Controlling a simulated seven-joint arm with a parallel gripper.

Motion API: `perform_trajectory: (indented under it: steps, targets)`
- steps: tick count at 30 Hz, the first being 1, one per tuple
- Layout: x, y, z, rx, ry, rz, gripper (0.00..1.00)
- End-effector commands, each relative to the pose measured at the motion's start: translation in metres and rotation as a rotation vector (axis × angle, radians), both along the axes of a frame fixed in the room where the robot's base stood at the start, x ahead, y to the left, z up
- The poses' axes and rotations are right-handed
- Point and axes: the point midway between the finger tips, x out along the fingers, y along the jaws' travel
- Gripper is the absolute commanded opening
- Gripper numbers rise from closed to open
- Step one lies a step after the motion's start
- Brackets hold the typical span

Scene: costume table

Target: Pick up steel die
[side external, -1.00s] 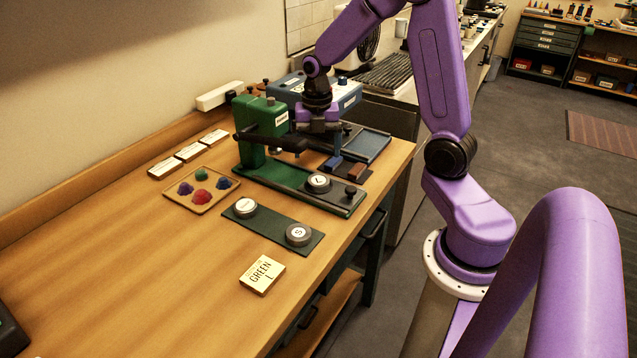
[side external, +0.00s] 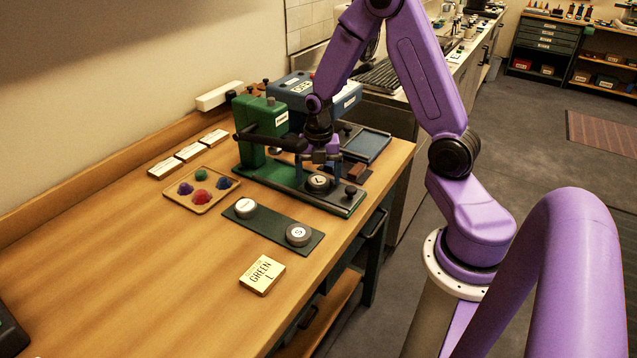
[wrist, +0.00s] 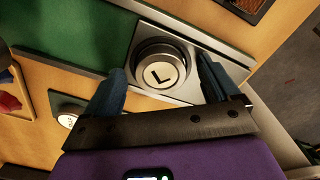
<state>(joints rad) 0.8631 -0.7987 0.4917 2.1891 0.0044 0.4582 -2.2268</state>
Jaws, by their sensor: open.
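A round steel die (side external: 318,182) with a dark L on its pale top sits on the slide plate of the green press (side external: 262,130). My gripper (side external: 319,172) is open and low over this die. In the wrist view the die (wrist: 161,75) lies between the two blue fingers of my gripper (wrist: 161,70), one on each side. A gap shows between the left finger and the die; the right finger is close to it. Whether either touches is unclear. Two more round dies, one marked S (side external: 298,233) and one with a small label (side external: 245,207), rest on a dark green strip (side external: 272,224).
A blue press (side external: 298,84) stands behind the green one, whose black handle (side external: 270,140) is close beside my gripper. A wooden tray (side external: 188,206) holds coloured pieces. A card reading GREEN L (side external: 262,274) lies in front.

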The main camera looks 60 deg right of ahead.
Motion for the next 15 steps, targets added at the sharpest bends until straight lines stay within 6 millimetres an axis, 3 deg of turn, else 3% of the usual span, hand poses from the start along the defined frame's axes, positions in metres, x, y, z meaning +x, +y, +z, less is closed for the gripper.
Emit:
perform_trajectory:
  steps: [1, 2, 8, 15]
  targets:
    - [0.0001, -0.0001, 0.0002, 0.0, 0.0, 0.0, 0.89]
    - [0.0001, -0.0001, 0.0002, 0.0, 0.0, 0.0, 0.82]
    - [0.0001, -0.0002, 0.0004, 0.0, 0.0, 0.0, 0.17]
    - [0.0005, -0.0002, 0.0009, 0.0, -0.001, 0.0, 0.16]
